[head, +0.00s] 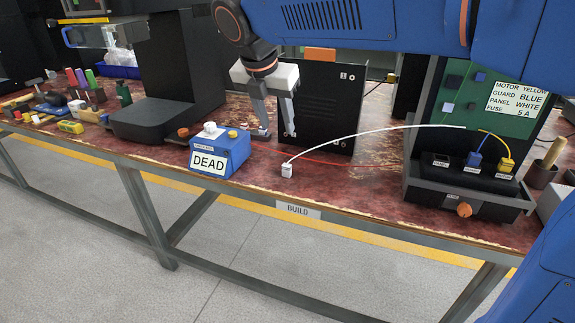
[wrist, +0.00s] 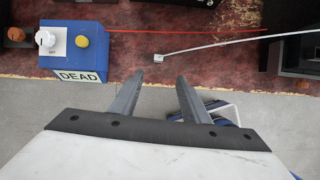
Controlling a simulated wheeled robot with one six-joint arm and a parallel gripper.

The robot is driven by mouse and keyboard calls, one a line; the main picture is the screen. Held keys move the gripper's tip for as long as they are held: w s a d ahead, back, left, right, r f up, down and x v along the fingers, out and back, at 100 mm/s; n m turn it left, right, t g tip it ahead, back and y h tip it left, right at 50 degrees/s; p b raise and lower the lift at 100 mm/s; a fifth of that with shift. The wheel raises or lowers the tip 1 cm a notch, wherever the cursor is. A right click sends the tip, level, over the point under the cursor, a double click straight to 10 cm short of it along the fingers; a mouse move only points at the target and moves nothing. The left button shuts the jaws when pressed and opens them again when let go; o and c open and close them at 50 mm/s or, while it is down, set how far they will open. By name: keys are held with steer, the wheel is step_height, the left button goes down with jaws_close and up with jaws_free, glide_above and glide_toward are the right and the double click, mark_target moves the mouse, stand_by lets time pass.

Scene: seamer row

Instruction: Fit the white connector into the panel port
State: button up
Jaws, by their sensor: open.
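The white connector (head: 287,170) lies on the red-brown bench near its front edge, at the end of a white cable that arcs right to the green board (head: 460,95). It also shows in the wrist view (wrist: 158,57), beyond my fingertips. The dark port block (head: 470,170) below the board has an empty-looking port (head: 440,161) at its left; a blue and a yellow connector sit in the other two. My gripper (head: 274,133) is open and empty above the bench, behind and left of the connector. Its fingers also show in the wrist view (wrist: 158,80).
A blue box labelled DEAD (head: 220,153) with a white knob stands left of the connector. A thin red line (head: 310,158) runs along the bench behind it. A black panel (head: 321,105) stands at the back. A tray with an orange knob (head: 464,209) fronts the port block.

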glide_above(287, 165)
steer(key=s+a, duration=0.1)
steer(key=s, duration=0.1)
step_height(287, 165, down, 11)
steer(key=shift+s+x, duration=0.2)
steer(key=shift+x, duration=2.45)
steer(key=shift+f, duration=0.1)
jaws_close()
